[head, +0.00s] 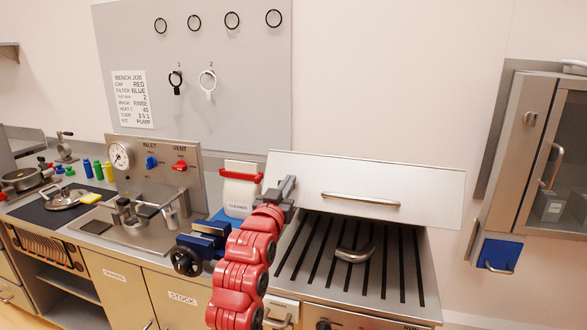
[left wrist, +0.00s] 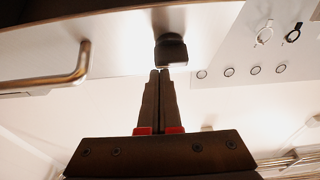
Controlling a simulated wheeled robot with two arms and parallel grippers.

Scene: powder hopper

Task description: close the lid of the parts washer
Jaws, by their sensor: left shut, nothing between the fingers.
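The parts washer stands at the right of the bench, with a slotted steel top (head: 310,262). Its pale lid (head: 445,190) is raised at the back, with a metal bar handle (head: 360,199) on its face. My left gripper (head: 288,186) is shut and empty at the lid's left end. In the left wrist view the lid (left wrist: 120,40) and its handle (left wrist: 72,70) are at the upper left. The shut fingertips (left wrist: 160,72) point at a dark block (left wrist: 171,50) by the lid; I cannot tell if they touch it. My right gripper is not in view.
A curved metal piece (head: 354,253) is over the slotted top. A blue vise (head: 205,240) and a white container with a red top (head: 240,188) are left of the washer. A glass-front cabinet (head: 530,150) hangs at the right.

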